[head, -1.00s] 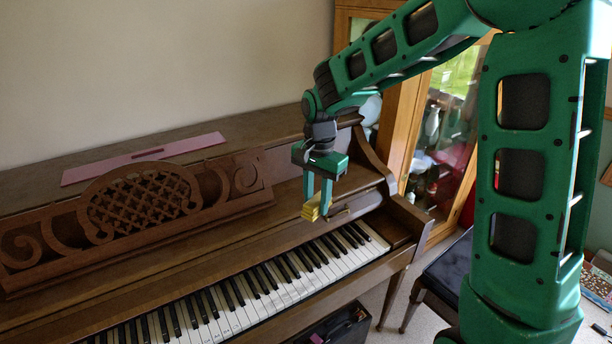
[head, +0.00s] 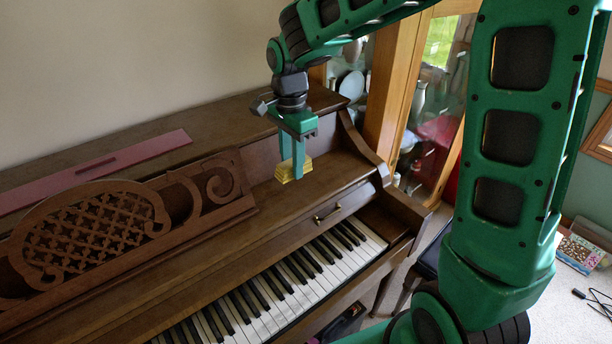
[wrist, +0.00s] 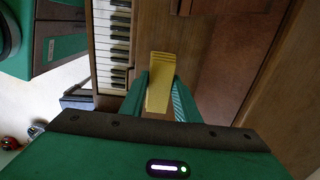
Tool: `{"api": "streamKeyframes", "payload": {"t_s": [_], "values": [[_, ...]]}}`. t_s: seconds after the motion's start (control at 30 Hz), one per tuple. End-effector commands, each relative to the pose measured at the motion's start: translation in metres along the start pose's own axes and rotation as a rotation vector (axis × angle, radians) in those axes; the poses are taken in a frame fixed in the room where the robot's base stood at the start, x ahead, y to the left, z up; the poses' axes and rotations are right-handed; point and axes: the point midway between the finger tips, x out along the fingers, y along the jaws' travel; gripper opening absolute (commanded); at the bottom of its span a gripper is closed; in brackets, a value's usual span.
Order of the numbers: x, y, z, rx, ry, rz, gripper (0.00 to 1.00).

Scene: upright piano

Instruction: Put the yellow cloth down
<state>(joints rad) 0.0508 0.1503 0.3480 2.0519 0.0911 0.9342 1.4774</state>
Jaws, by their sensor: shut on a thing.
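The yellow cloth (head: 293,168) is a small folded bundle with stacked layers at one end. My gripper (head: 294,172) is shut on it, one finger on each side. In the head view it is over the wooden shelf of the piano (head: 265,198), right of the carved music stand. I cannot tell whether the cloth touches the shelf. In the wrist view the cloth (wrist: 160,82) shows between the two green fingers (wrist: 160,95), with the piano's wood and keys beyond it.
The carved music stand (head: 100,235) stands left of my gripper. A pink strip (head: 90,172) lies on the piano top. The keys (head: 290,282) run below the shelf. A glass cabinet (head: 395,90) stands at the right. The shelf around the cloth looks clear.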

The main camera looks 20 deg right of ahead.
Motion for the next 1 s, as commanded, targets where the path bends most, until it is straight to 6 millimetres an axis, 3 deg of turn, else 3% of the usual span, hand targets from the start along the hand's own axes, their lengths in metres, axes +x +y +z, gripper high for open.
{"api": "streamKeyframes", "payload": {"t_s": [0.2,0.33,0.57,0.8,1.0], "values": [[0.025,-0.006,-0.039,0.000,0.000,0.003,0.00],[0.033,-0.008,-0.052,-0.002,0.000,0.002,0.00],[0.044,-0.009,-0.057,-0.003,0.000,0.002,0.00],[0.074,-0.008,-0.057,-0.004,-0.001,0.003,0.00],[0.075,-0.009,-0.057,-0.003,0.000,0.000,0.00]]}}
